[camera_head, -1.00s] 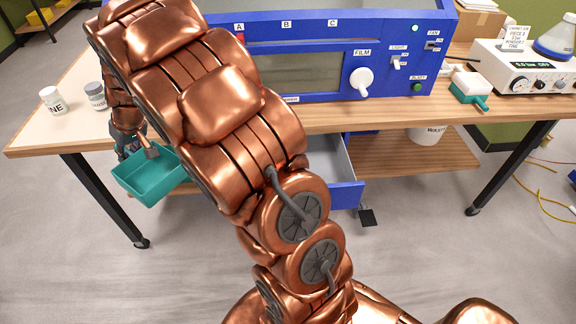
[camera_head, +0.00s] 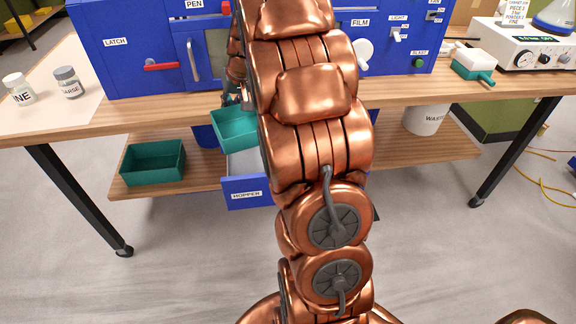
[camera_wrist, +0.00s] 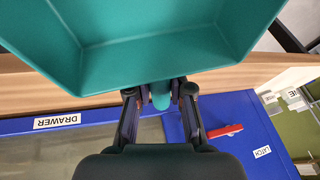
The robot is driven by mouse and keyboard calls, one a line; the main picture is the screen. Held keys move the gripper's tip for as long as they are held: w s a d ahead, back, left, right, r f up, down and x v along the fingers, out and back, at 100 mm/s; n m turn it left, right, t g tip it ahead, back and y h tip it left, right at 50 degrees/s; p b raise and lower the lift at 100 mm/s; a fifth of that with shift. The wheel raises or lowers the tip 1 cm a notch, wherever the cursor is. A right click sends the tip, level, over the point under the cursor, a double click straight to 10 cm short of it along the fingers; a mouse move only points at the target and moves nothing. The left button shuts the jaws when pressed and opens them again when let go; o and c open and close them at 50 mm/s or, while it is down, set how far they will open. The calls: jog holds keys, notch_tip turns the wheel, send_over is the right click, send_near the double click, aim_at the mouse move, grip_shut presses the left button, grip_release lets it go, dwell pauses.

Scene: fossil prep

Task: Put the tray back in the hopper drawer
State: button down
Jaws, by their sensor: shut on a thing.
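A teal open-topped tray (camera_head: 236,131) hangs from my gripper (camera_head: 236,98), just in front of the bench edge. My gripper is shut on a small tab at the tray's end; the wrist view shows the fingertips (camera_wrist: 161,92) around it and the tray (camera_wrist: 150,50) filling the top. The blue hopper drawer (camera_head: 248,192), labelled HOPPER, stands pulled out under the bench. The tray is above its back left part, apart from the drawer front. Much of the drawer's inside is hidden by the tray and my arm.
A second teal tray (camera_head: 153,164) rests on the lower shelf left of the drawer. A waste bucket (camera_head: 425,120) stands at right. The blue machine (camera_head: 135,52) and two jars (camera_head: 68,82) are on the bench (camera_head: 150,122). Floor ahead is clear.

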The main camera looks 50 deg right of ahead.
jog(key=s+d+f+m+h+b, duration=0.1)
jog(key=s+d+f+m+b, duration=0.2)
jog(key=d, duration=0.4)
jog(key=s+d+f+b, duration=0.2)
jog(key=s+d+b, duration=0.2)
jog(key=s+d, duration=0.15)
jog(key=f, duration=0.4)
jog(key=f+p, duration=0.1)
jog(key=f, duration=0.9)
jog(key=shift+w+d+p, duration=0.25)
jog(key=shift+p, duration=0.1)
jog(key=shift+w+d+r, duration=0.1)
jog(key=shift+w, duration=0.2)
jog(key=shift+w+d+p, duration=0.15)
jog(key=shift+w+p, duration=0.1)
jog(key=shift+w, duration=0.65)
jog(key=shift+w+d+p, duration=0.1)
jog(key=shift+w+p, duration=0.1)
jog(key=shift+w, duration=0.65)
jog(key=shift+f, duration=0.6)
jog(key=shift+f, duration=0.15)
jog(key=c, duration=1)
grip_release()
jog(key=shift+c, duration=0.2)
